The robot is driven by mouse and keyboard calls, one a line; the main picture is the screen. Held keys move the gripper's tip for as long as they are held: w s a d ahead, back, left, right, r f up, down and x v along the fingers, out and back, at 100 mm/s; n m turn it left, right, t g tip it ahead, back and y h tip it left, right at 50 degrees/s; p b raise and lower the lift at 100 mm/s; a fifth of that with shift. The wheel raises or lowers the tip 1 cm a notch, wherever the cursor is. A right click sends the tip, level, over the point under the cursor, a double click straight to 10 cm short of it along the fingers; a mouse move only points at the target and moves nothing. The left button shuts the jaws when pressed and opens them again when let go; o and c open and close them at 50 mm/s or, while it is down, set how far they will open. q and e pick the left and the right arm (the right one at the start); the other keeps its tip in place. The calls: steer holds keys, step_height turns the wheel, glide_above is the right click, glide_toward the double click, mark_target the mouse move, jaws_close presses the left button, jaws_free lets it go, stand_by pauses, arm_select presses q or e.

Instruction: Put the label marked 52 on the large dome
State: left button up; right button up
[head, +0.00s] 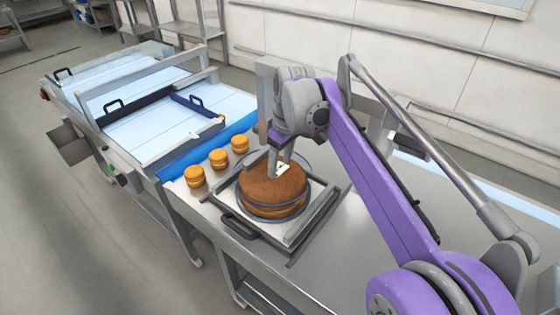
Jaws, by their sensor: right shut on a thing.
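The large dome (262,190) is a brown, cake-like round with a lighter band around its side. It sits in a grey frame with a dark handle (239,227) on the metal table. My right gripper (279,170) points down over the dome's top and is shut on a small white label (285,169) with a dark mark. The mark is too small to read as 52. The label is at or just above the dome's top; I cannot tell whether it touches. My left gripper is not in view.
Three small orange-brown rounds (218,159) stand in a row left of the dome. A conveyor-like bench with pale blue panels (160,125) and dark handles is at the left. The metal tabletop (335,245) is clear at the front right. A wall is behind.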

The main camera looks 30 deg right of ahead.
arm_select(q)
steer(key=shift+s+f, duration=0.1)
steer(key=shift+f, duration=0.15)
arm_select(e)
steer(key=shift+f, duration=0.5)
stand_by(0.3)
steer(key=o, duration=0.9)
steer(key=shift+o, duration=0.2)
steer(key=shift+r+p, duration=1.2)
steer(key=shift+r, duration=1.35)
steer(key=shift+r+p, duration=0.5)
steer(key=shift+r, duration=0.5)
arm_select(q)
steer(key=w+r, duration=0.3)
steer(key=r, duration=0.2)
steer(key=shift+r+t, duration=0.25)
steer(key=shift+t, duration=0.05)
arm_select(e)
steer(key=shift+w, duration=0.1)
